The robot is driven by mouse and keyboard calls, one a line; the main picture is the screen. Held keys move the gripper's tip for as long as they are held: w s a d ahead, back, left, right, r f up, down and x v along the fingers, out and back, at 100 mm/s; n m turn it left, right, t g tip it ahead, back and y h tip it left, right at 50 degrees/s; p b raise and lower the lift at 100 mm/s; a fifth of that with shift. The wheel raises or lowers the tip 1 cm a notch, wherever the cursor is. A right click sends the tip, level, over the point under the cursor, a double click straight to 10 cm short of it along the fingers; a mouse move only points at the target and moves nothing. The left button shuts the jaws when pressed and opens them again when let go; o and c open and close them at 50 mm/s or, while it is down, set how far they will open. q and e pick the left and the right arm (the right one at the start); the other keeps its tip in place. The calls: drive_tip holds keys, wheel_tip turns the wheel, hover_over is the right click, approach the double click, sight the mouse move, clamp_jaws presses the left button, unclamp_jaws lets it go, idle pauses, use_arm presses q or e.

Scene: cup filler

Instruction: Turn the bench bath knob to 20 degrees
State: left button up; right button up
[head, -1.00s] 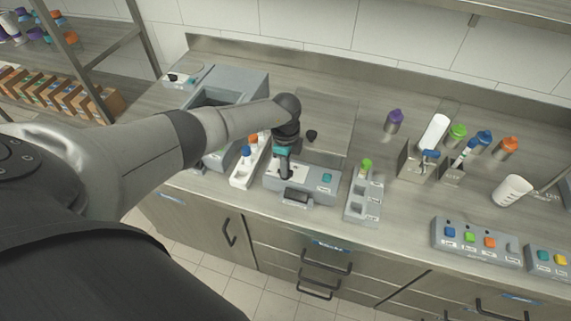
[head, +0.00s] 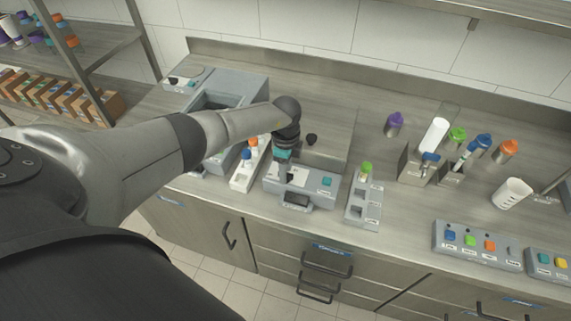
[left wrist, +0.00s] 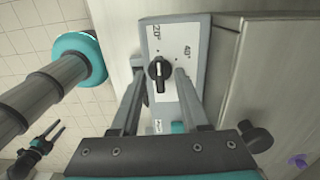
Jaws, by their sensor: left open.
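The black knob (left wrist: 159,70) has a white pointer line directed roughly toward the top of that view, near the 20° side. My left gripper (head: 287,176) is above the panel. In the left wrist view, its open fingers (left wrist: 159,78) straddle the knob, with gaps on both sides.
A white bottle rack (head: 241,182) stands left of the bath, and a grey rack with a green-capped bottle (head: 365,167) stands right. A black lid knob (head: 312,139) is behind the panel. A button box (head: 477,259) and white cup (head: 512,193) are farther right.

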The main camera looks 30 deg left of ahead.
use_arm(q)
wheel_tip(320, 180, up, 15)
drive_tip(key=p, duration=0.1)
idle(0.5)
drive_tip(key=shift+r, duration=0.1)
